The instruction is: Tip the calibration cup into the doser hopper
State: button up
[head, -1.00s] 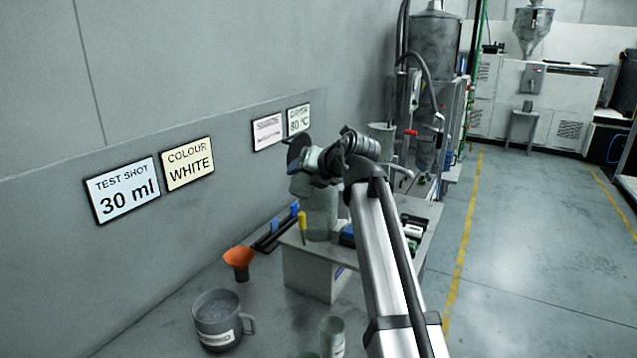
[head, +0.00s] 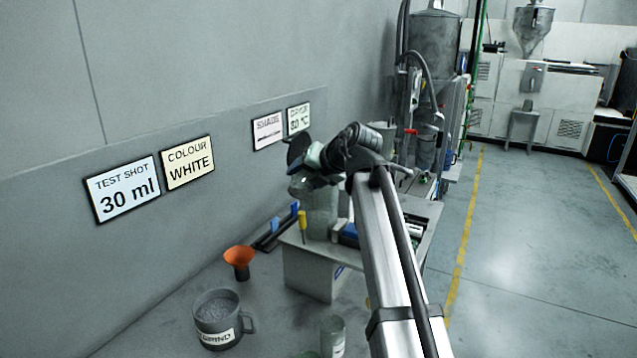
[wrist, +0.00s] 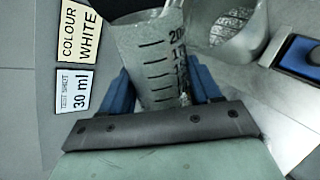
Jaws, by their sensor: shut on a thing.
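The calibration cup (wrist: 160,62) is a clear vessel with black volume marks. In the wrist view it sits between the blue fingers of my gripper (wrist: 163,92), which is shut on it. Its mouth is toward the top of that view, partly hidden by a dark shape. How full it is, I cannot tell. In the head view my gripper (head: 308,165) is above a clear cylinder (head: 321,215), which looks like the doser hopper. A clear round vessel with pale grains (wrist: 238,38), seen top right in the wrist view, may be the same one.
An orange funnel (head: 239,258) and a grey mug of granules (head: 218,318) stand on the bench at left. A clear cup (head: 333,338) is at the front. A yellow-handled tool (head: 302,226) is beside the cylinder. The wall with sign plates (head: 187,162) is close on the left.

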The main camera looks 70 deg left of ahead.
jog(key=shift+f+h, duration=0.15)
jog(key=shift+h, duration=0.35)
dwell(0.5)
jog(key=shift+r+m+g+h+p, duration=0.5)
jog(key=shift+m+g+h+p, duration=0.05)
jog(key=shift+m+g+h, duration=0.05)
dwell(0.7)
jog(key=shift+w+a+r+m+g+h, duration=0.4)
jog(key=shift+w+a+r+h, duration=0.15)
jog(key=shift+a, duration=0.15)
dwell(0.8)
jog(key=shift+w+a+r+m+g+h+p, duration=0.15)
jog(key=shift+a+r+m+g+h+p, duration=0.1)
jog(key=shift+r+m+g+h+p, duration=0.35)
dwell(1.4)
jog(key=shift+w+a+r+m+g+h, duration=0.15)
jog(key=shift+a+r+m+g+h, duration=0.15)
jog(key=shift+h, duration=0.3)
jog(key=shift+w+a+r+m+g+h, duration=0.1)
jog(key=shift+w+r+m+g+h, duration=0.1)
jog(key=shift+r+h, duration=0.3)
dwell(1.1)
